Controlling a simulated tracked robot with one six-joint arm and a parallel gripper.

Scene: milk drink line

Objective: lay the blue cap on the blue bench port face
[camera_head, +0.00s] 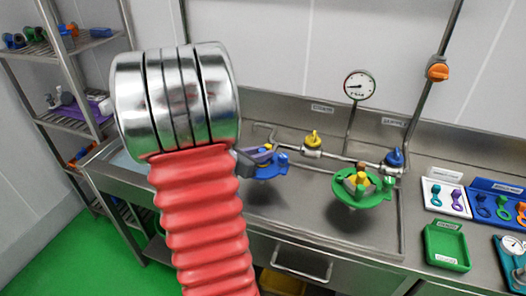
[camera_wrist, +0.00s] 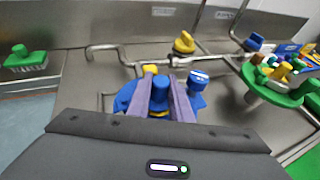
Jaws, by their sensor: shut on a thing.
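My gripper (camera_wrist: 163,88) is shut on a blue piece (camera_wrist: 159,98), which I take to be the blue cap; the fingers cover its sides. It is over a round blue fitting (camera_wrist: 124,96) on the bench; the gap between them cannot be judged. A blue upright stub with a pale top (camera_wrist: 198,79) stands just right of the fingers, and I cannot tell whether it is the blue port. In the head view my gripper (camera_head: 262,153) is partly hidden behind my arm, over the blue fitting (camera_head: 268,172). The blue stub (camera_head: 283,159) also shows there.
A green round stand (camera_head: 362,196) with several coloured pieces stands to the right. A yellow valve handle (camera_head: 313,139) and blue valve handle (camera_head: 395,158) sit on pipes behind. A gauge (camera_head: 359,85) stands at the back. Trays and a green box (camera_head: 447,246) lie far right.

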